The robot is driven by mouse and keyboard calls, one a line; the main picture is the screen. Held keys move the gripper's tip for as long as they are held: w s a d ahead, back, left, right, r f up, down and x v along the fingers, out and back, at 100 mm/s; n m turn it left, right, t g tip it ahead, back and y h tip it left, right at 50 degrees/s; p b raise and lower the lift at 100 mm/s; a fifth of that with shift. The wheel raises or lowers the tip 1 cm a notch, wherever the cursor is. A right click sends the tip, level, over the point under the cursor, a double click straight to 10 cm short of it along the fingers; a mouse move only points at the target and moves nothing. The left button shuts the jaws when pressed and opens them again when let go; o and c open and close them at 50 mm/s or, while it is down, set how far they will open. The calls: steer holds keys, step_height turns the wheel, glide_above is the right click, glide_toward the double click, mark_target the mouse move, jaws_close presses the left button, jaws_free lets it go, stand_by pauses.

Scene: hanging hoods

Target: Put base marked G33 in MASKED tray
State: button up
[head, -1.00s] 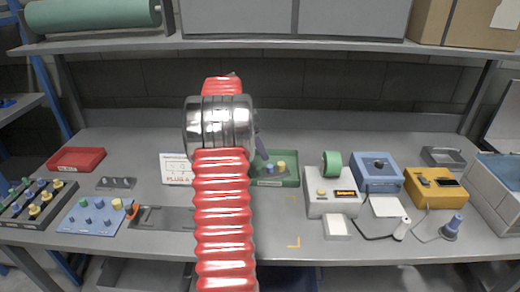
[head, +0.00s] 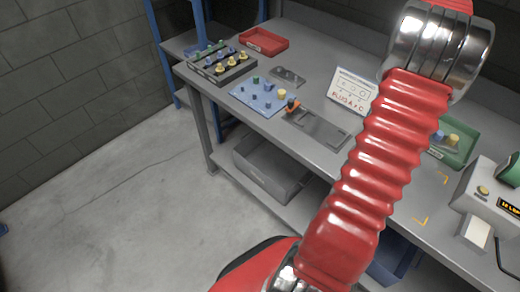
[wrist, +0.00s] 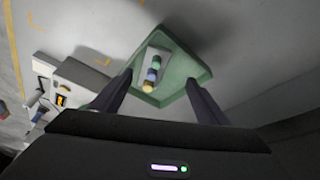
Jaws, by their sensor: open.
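A green tray (head: 470,150) lies on the bench at the right in the head view, partly behind my arm, with a blue piece (head: 438,136) and a yellow piece (head: 453,140) in it. In the wrist view the green tray (wrist: 185,103) lies beyond my gripper (wrist: 158,92), which is open and empty. Yellow, blue and green-topped pieces (wrist: 152,75) stand in a row there. A red tray (head: 263,41) is at the back left. Which tray is MASKED and which piece bears G33 cannot be read. My gripper is outside the head view.
A black rack (head: 232,74) of coloured pieces and a blue board (head: 259,95) with pegs stand at the bench's left end. A grey plate (head: 318,130), a white sign (head: 350,91) and a white device (head: 492,191) are on the bench. Floor (head: 110,200) left of it is clear.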

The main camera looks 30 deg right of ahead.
steer(key=w+a+r+n+t+h, duration=0.1)
steer(key=w+a+r+n, duration=0.2)
steer(key=w+a, duration=0.45)
steer(key=w+a+r+n+t, duration=0.1)
steer(key=w+a+r+n, duration=0.3)
steer(key=w+a, duration=0.3)
steer(key=w+a+r+n+t, duration=0.1)
steer(key=w+a+n, duration=0.15)
steer(key=a, duration=0.65)
steer(key=w+a+r+n+t, duration=0.15)
steer(key=a+n, duration=0.25)
steer(key=a, duration=0.6)
steer(key=s+a+f+n+t+y, duration=0.1)
steer(key=s+a+n, duration=0.2)
steer(key=a, duration=0.7)
steer(key=s+a+f+n+t+y, duration=0.1)
steer(key=s+a+n+t, duration=0.1)
steer(key=a+n, duration=0.4)
steer(key=s+a+f+n+t+y, duration=0.1)
steer(key=s+a+n, duration=0.3)
steer(key=a, duration=1)
steer(key=shift+s+f+n+y, duration=0.3)
steer(key=shift+f+n+y, duration=0.1)
steer(key=shift+n, duration=0.05)
